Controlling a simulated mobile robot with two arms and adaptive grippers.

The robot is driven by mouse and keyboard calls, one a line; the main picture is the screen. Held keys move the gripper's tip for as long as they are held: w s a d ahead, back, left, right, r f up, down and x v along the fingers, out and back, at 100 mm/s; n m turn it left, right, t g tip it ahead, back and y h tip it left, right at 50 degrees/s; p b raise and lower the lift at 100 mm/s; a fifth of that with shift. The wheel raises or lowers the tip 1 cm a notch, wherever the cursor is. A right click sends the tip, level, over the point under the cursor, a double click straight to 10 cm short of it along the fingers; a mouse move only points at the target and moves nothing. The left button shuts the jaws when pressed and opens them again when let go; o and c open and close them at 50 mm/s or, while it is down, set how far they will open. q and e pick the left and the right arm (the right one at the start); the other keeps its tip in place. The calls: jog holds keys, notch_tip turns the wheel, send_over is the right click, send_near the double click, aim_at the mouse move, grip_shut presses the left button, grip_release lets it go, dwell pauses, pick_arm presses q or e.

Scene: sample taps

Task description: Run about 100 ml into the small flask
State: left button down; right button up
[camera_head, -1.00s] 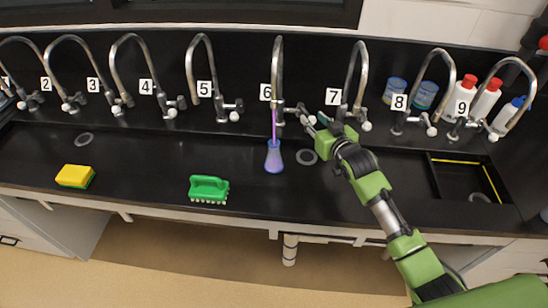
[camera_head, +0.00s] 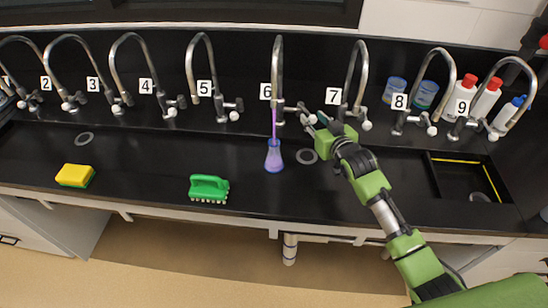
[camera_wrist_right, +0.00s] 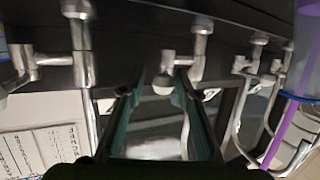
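The small flask (camera_head: 273,160) stands upright on the black bench below tap 6 (camera_head: 278,75). A thin purple stream (camera_head: 273,122) runs from that tap's spout down into the flask, and purple liquid shows inside; I cannot read its level. My right gripper (camera_head: 312,121) is beside tap 6's handle, right of the stream. In the right wrist view the gripper's two fingers (camera_wrist_right: 160,98) are apart, with a pale tap knob (camera_wrist_right: 163,86) between or just beyond their tips. The purple stream (camera_wrist_right: 287,125) shows there at the right. My left gripper is not in view.
Tap 5 (camera_head: 200,70) and tap 7 (camera_head: 352,80) stand on either side. A green brush (camera_head: 208,188) and a yellow-green sponge (camera_head: 75,175) lie toward the front left. A round drain (camera_head: 306,156) is right of the flask. Bottles (camera_head: 463,95) stand at back right.

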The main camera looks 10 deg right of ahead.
jog(key=a+p, duration=0.1)
jog(key=a, duration=0.2)
jog(key=shift+s, duration=0.15)
dwell(2.0)
jog(key=p+v, duration=0.6)
jog(key=v, duration=0.1)
jog(key=shift+a+p, duration=0.4)
jog(key=shift+a, duration=0.15)
dwell(0.5)
